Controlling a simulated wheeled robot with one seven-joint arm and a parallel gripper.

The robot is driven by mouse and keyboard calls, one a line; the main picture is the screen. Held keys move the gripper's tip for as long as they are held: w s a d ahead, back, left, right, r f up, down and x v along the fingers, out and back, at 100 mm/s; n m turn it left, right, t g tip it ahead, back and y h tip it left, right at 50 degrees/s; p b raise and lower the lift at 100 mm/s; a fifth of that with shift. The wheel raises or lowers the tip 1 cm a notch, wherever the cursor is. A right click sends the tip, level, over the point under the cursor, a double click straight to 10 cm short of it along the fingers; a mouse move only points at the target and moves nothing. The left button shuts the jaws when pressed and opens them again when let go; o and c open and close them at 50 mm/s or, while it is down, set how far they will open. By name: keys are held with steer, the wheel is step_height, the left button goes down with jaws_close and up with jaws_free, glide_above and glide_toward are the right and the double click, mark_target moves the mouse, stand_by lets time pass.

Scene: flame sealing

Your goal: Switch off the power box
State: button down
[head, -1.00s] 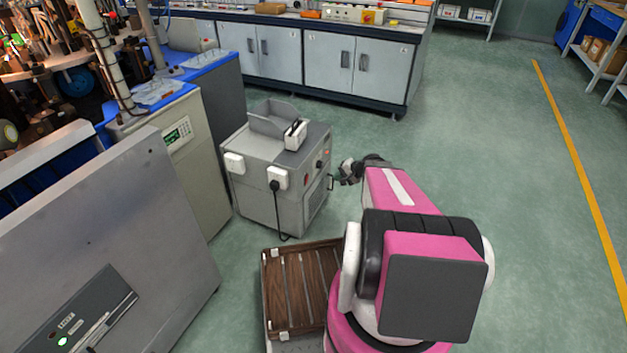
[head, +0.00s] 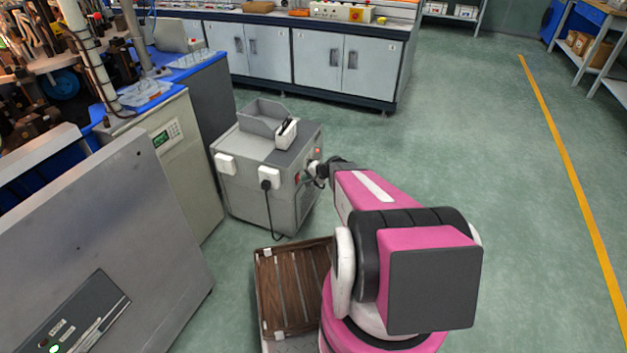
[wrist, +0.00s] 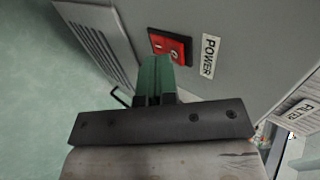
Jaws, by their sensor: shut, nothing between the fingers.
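The power box (head: 240,190) is a grey cabinet on the floor. In the wrist view its red rocker switch (wrist: 168,44) in a dark frame sits beside a white POWER label (wrist: 208,56). My gripper (wrist: 155,60) is shut and empty, its green fingertips together. The fingertips overlap the switch's lower edge in the wrist view; I cannot tell whether they touch it. In the head view my gripper (head: 318,172) is close against the box's right face and hides part of it.
A vent grille (wrist: 98,45) and a dark handle (wrist: 121,96) are on the box's face. A black cable (head: 270,212) hangs from the box's front. A wood-slatted platform (head: 290,290) lies near my base. The floor to the right is clear.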

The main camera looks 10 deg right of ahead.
steer(key=shift+w+a, duration=0.3)
steer(key=shift+a, duration=0.05)
steer(key=shift+w+a+r, duration=0.1)
steer(key=shift+a+r, duration=0.05)
steer(key=shift+a, duration=0.05)
steer(key=shift+r, duration=0.15)
stand_by(0.3)
steer(key=shift+r, duration=0.65)
